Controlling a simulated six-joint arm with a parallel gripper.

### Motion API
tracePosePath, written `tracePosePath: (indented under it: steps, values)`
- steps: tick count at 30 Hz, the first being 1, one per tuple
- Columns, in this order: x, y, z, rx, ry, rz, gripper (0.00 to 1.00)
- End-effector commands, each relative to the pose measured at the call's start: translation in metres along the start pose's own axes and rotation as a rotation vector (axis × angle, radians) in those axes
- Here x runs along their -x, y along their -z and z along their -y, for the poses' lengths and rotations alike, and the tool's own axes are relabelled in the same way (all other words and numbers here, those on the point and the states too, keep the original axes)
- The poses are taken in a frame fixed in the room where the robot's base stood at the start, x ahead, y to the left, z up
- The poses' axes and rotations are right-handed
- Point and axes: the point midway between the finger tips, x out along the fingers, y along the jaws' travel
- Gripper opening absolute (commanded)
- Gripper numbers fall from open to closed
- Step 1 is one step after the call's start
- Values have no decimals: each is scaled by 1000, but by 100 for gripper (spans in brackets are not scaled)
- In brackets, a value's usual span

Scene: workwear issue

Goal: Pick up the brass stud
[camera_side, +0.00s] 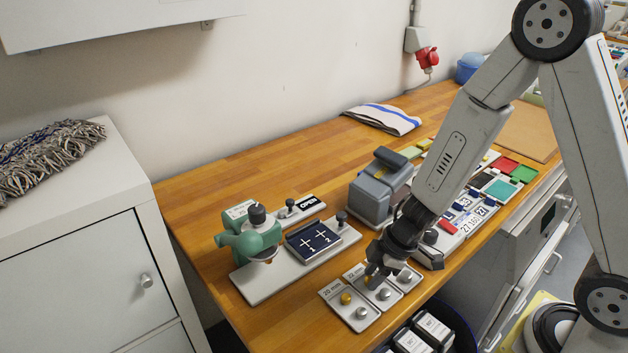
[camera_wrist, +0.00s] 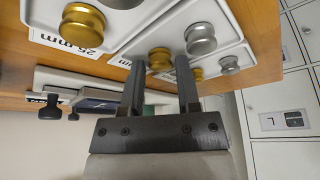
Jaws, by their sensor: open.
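Brass studs stand on pale label plates. One brass stud (camera_wrist: 160,58) shows between my fingertips in the wrist view, with a small gap on both sides; I cannot tell how deep the fingers reach around it. My gripper (camera_wrist: 161,64) is open and empty. In the side view my gripper (camera_side: 372,279) is low over the middle plate and mostly hides its brass stud. Another brass stud (camera_side: 346,298) stands clear on the "20 mm" plate. A third brass stud (camera_wrist: 82,22) is on the plate marked "25 mm" in the wrist view.
Silver studs (camera_side: 361,313) stand beside the brass ones, one close to my right finger in the wrist view (camera_wrist: 200,38). A green press (camera_side: 251,238) and a grey machine (camera_side: 379,190) stand behind. A dark bin (camera_side: 462,329) lies below the table's front edge.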

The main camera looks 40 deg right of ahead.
Motion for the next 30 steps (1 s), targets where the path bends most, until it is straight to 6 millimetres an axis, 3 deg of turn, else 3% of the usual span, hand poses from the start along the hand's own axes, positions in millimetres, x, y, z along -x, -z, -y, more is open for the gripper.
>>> tracePosePath:
  steps: [17, 21, 30]
  values:
    - [-1, 0, 0, -1, 0, 0, 41]
    - [-1, 0, 0, -1, 0, 0, 0]
    - [-1, 0, 0, -1, 0, 0, 0]
